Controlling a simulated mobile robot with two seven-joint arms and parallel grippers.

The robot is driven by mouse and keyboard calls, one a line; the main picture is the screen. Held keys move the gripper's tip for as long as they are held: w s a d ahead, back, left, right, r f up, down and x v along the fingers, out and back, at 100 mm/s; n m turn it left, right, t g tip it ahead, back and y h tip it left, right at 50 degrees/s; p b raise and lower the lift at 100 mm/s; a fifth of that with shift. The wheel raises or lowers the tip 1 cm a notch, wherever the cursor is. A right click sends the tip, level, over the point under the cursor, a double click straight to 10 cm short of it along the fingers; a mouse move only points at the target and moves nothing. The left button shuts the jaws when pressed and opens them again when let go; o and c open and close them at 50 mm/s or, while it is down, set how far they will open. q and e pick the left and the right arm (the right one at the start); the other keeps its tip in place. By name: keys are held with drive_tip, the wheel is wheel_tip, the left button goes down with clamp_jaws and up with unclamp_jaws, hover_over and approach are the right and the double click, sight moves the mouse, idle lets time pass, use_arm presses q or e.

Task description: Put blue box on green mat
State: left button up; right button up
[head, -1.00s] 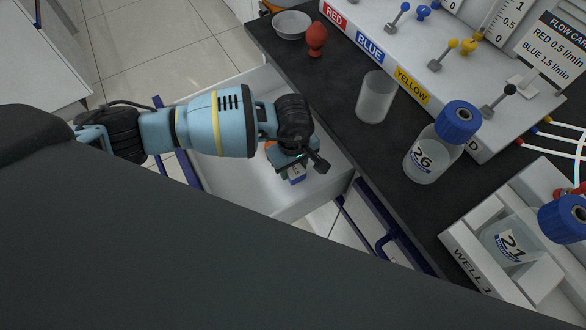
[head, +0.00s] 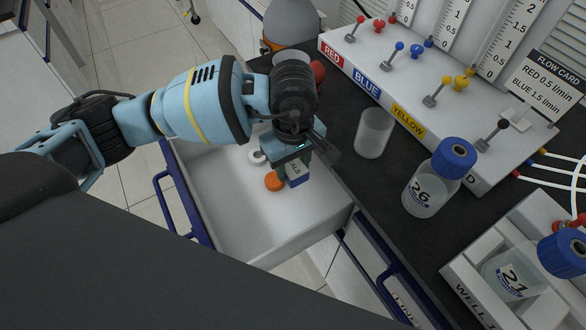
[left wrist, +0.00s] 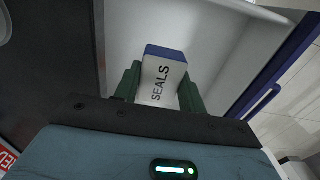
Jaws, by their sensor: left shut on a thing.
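The blue box (head: 298,180), blue with a white face reading "SEALS", is held by my left gripper (head: 293,165), above the open white drawer. In the left wrist view, the box (left wrist: 163,76) sits between the two dark green fingers of my left gripper (left wrist: 160,86), which are shut on its sides. Its lower part is hidden by the gripper. No green mat shows in either view. My right gripper is not in view.
The open drawer (head: 258,222) holds an orange round piece (head: 274,181) and a white ring (head: 257,157). The dark counter (head: 345,180) beside it carries a clear beaker (head: 374,134), bottle 26 (head: 432,180), a valve panel (head: 395,100) and a rack with bottle 21 (head: 515,272).

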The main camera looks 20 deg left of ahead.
use_arm(q)
drive_tip(key=shift+r, duration=0.15)
drive_tip(key=shift+w+a+r+m, duration=0.1)
drive_tip(key=shift+a+r+m, duration=0.15)
drive_tip(key=shift+a+m, duration=0.05)
drive_tip(key=s+a+r+m, duration=0.1)
drive_tip(key=a+r+m, duration=0.5)
drive_tip(key=r+m, duration=0.2)
drive_tip(key=shift+s+a+r+m, duration=0.15)
drive_tip(key=shift+s+a+m, duration=0.2)
drive_tip(key=shift+m, duration=0.55)
